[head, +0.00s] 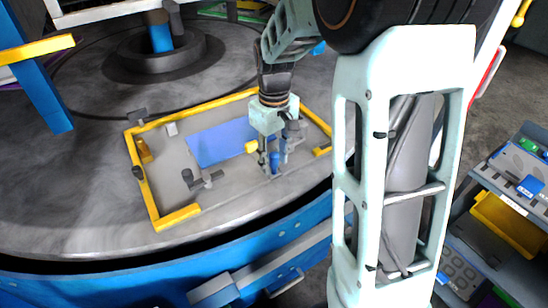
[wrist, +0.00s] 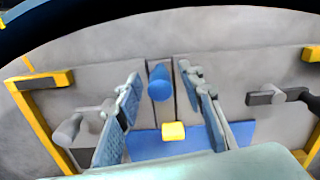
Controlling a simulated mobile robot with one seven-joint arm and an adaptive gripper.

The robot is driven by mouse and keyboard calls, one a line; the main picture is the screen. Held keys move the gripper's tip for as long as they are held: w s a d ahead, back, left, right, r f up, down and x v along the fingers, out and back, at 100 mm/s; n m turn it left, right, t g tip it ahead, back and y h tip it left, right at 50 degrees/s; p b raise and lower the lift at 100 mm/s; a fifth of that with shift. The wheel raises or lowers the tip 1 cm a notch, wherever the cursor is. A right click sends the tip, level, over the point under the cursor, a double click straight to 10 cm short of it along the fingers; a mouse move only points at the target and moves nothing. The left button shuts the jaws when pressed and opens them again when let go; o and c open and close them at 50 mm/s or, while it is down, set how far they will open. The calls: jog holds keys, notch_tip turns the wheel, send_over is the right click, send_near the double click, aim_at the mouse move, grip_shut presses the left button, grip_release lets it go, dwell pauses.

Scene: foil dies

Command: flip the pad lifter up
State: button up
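A blue rounded knob (wrist: 159,84) stands in a dark slot of the grey plate, beyond the edge of a flat blue pad (wrist: 240,131). A yellow block (wrist: 173,131) lies over the pad's edge. I cannot tell for sure which part is the pad lifter; the knob looks like its handle. My gripper (wrist: 160,76) is open, with its fingers on either side of the knob and visible gaps to both. In the head view my gripper (head: 273,157) points down at the knob (head: 275,163), right of the pad (head: 215,141); the fingers partly cover that spot.
A yellow frame (head: 147,190) edges the plate. Grey clamps stand near the gripper, one at the left (wrist: 68,130) and one at the right (wrist: 270,96) in the wrist view. A dark round hub (head: 160,52) stands behind. A shelf with a yellow bin (head: 505,225) is at far right.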

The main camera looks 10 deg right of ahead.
grip_shut()
jog(key=b, duration=0.1)
jog(key=t+b, duration=0.1)
jog(key=shift+s+d+f+b, duration=0.15)
jog(key=shift+s+b, duration=0.15)
jog(key=shift+b, duration=0.1)
jog(key=shift+s+t+y+b, duration=0.35)
jog(key=shift+t+b, duration=0.35)
jog(key=shift+b, duration=0.3)
jog(key=shift+r, duration=0.2)
jog(key=shift+o, duration=0.4)
grip_release()
